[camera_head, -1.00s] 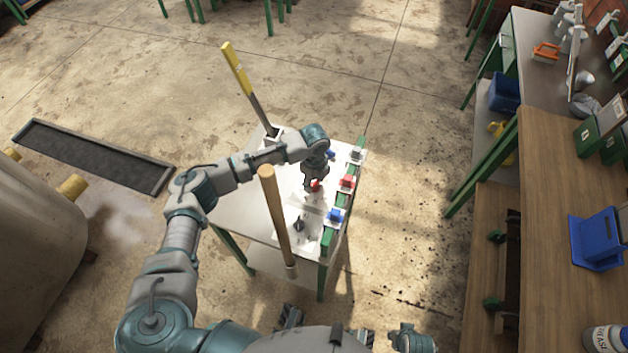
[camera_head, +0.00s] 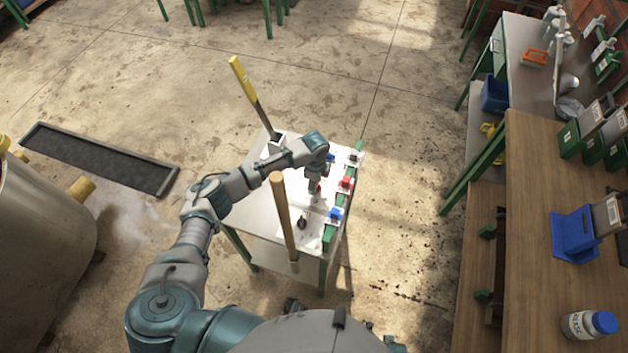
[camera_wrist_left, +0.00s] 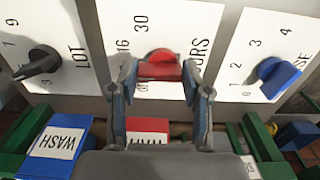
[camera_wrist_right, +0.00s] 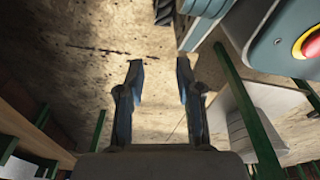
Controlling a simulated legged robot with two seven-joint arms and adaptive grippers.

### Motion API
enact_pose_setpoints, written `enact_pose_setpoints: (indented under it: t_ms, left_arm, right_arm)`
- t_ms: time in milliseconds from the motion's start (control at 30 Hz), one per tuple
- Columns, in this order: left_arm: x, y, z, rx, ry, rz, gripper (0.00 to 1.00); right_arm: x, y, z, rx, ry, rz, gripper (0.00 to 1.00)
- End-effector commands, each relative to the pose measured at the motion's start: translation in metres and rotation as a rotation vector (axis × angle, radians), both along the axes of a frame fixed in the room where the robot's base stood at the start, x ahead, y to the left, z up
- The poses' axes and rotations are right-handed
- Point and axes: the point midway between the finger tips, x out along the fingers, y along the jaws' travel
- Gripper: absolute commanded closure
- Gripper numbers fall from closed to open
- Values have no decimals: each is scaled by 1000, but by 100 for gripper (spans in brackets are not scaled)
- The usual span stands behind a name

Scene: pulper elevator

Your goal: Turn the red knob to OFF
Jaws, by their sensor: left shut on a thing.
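The red knob (camera_wrist_left: 160,66) sits on a white panel marked with "16", "30" and partly hidden lettering. My left gripper (camera_wrist_left: 158,78) is shut on it, one finger on each side. The knob's bar lies roughly level in the left wrist view. Part of the dial lettering is hidden behind the fingers. In the head view my left gripper (camera_head: 314,187) reaches down onto the small table's panel and mostly hides the knob. My right gripper (camera_wrist_right: 159,65) is open and empty above the bare floor.
A black knob (camera_wrist_left: 38,64) and a blue knob (camera_wrist_left: 277,76) flank the red one. Labelled blocks, including a blue "WASH" one (camera_wrist_left: 60,142), line the panel's edge. A wooden handle (camera_head: 283,220) and a yellow-tipped handle (camera_head: 245,85) stand up close to my left arm.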

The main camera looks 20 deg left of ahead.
Motion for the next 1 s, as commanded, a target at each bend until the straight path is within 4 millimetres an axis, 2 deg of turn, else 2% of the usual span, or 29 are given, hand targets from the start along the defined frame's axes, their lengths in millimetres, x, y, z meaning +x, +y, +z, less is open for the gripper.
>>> enact_pose_setpoints:
  t_ms: [33,200,467,1000]
  left_arm:
    - [1,0,7,-1,-4,37,87]
    - [1,0,6,0,-3,165,87]
    - [0,0,5,1,-2,353,87]
    - [0,-2,4,2,-3,802,87]
  right_arm:
    - [-12,-2,-4,-2,10,2,65]
    - [-59,-11,-28,-7,32,10,65]
    - [-131,-26,-38,-13,64,19,65]
    - [-123,-26,11,-12,53,19,65]
